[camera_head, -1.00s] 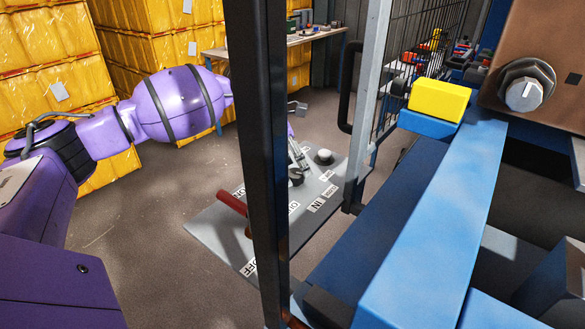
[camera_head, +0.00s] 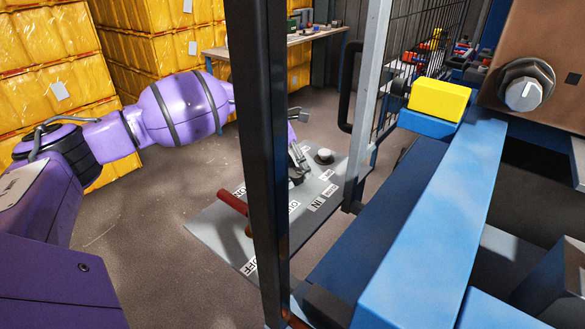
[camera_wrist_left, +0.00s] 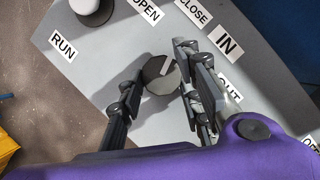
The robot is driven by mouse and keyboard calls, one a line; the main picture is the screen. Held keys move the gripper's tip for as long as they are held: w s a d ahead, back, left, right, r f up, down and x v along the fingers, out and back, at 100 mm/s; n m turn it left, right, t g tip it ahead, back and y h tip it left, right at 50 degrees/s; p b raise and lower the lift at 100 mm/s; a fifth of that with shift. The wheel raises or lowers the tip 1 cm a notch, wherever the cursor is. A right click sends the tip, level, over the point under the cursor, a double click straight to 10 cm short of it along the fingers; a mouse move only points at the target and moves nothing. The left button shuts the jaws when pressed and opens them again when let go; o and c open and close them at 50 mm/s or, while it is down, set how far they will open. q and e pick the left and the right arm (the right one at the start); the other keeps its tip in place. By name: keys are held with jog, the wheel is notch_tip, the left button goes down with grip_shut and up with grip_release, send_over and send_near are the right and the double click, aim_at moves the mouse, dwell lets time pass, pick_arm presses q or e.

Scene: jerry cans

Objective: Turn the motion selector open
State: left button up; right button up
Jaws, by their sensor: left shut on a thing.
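A dark round knob (camera_wrist_left: 160,82) with a light pointer line stands on the grey panel (camera_head: 215,228), near the OPEN, CLOSE, IN and OUT labels. The pointer line points up and to the right in the left wrist view. My left gripper (camera_wrist_left: 163,72) has its fingers on either side of this knob and is shut on it. In the head view the left gripper (camera_head: 298,172) is small and partly behind a dark post, and it covers most of the knob. I cannot tell from the labels alone which setting the pointer marks. My right gripper is out of view.
A dark upright post (camera_head: 258,150) stands before the panel. A red lever (camera_head: 232,202) rises from the panel, and a pale round button (camera_head: 323,156) is beyond the gripper. A blue frame (camera_head: 430,230) with a yellow block (camera_head: 438,100) fills the right. Yellow crates (camera_head: 45,60) stand behind.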

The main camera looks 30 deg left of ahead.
pick_arm(q)
jog(key=shift+w+a+r, duration=0.1)
jog(key=shift+a+r, duration=0.05)
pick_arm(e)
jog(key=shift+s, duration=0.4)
pick_arm(q)
jog(key=shift+n, duration=0.3)
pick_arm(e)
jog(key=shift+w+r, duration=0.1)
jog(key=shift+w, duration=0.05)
pick_arm(q)
jog(key=shift+n+t+p, duration=0.3)
jog(key=shift+n, duration=0.2)
jog(key=shift+r+n+y+p, duration=0.1)
jog(key=shift+n+y+p, duration=0.2)
jog(key=shift+n+y, duration=0.55)
jog(key=shift+n+t, duration=0.3)
jog(key=shift+n, duration=0.65)
jog(key=shift+n+y, duration=0.45)
jog(key=shift+n, duration=0.65)
jog(key=shift+s+n, duration=0.2)
jog(key=shift+n, duration=0.1)
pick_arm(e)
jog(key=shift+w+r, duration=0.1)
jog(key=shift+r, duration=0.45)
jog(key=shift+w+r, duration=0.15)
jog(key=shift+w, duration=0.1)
